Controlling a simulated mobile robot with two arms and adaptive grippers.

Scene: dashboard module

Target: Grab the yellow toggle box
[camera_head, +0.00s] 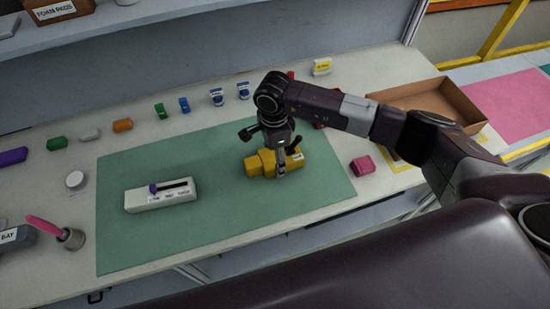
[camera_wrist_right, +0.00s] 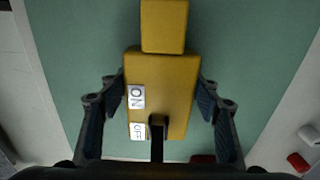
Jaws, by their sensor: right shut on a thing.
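The yellow toggle box (camera_head: 292,158) lies on the green mat (camera_head: 215,215). In the right wrist view the box (camera_wrist_right: 172,88) shows ON and OFF labels and a dark lever near its lower end. A narrower yellow block (camera_wrist_right: 163,25) adjoins its far end. My right gripper (camera_head: 281,168) reaches down over the box and is shut on it, with a finger along each side in the right wrist view (camera_wrist_right: 160,90). The gripper hides part of the box in the head view. My left gripper is not in view.
A white slider module (camera_head: 160,197) sits on the mat's left part. Several small coloured parts line the back of the table. A pink block (camera_head: 362,165) and an open cardboard box (camera_head: 455,100) are to the right. The mat between slider module and toggle box is clear.

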